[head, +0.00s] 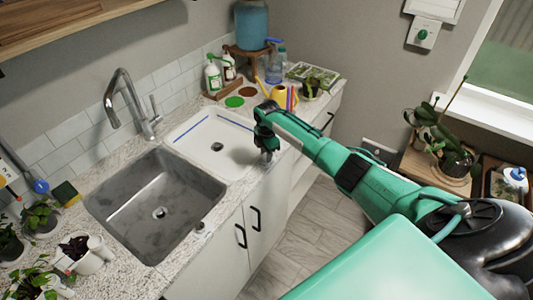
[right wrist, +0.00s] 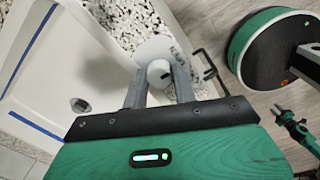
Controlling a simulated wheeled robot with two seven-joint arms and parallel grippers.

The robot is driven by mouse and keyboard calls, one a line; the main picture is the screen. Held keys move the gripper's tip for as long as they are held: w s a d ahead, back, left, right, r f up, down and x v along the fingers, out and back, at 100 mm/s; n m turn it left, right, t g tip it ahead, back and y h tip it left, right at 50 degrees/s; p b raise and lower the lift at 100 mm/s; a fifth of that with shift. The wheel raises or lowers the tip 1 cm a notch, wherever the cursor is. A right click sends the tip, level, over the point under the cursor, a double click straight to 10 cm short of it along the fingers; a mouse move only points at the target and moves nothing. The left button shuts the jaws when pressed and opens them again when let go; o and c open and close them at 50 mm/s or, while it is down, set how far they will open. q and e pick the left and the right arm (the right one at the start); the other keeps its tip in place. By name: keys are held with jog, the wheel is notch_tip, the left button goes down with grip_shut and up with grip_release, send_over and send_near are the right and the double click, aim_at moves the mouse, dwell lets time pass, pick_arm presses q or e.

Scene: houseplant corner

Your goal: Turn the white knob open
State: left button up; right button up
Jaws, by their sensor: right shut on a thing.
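The white knob (right wrist: 160,73) shows in the right wrist view, on a pale round plate (right wrist: 153,49) with dark print beside the counter's edge. My right gripper (right wrist: 159,88) is shut on the knob, with one grey finger on each side of it. In the head view my right gripper (head: 266,152) points down at the front edge of the counter by the white basin. It hides the knob there. A dark mark shows on the knob, but I cannot tell how far it is turned.
The white basin (head: 190,140) with a blue line lies beside the grey sink (head: 150,200) and tap (head: 130,105). A yellow watering can (head: 284,97) and bottles (head: 213,77) stand behind. Black cabinet handles (head: 256,218) stick out below. Open floor lies right of the cabinets.

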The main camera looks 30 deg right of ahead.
jog(key=o, duration=1)
jog(key=r+b, duration=0.1)
jog(key=r, duration=0.6)
jog(key=r+b, duration=0.2)
jog(key=r, duration=0.5)
jog(key=shift+s, duration=0.2)
jog(key=shift+f, duration=0.15)
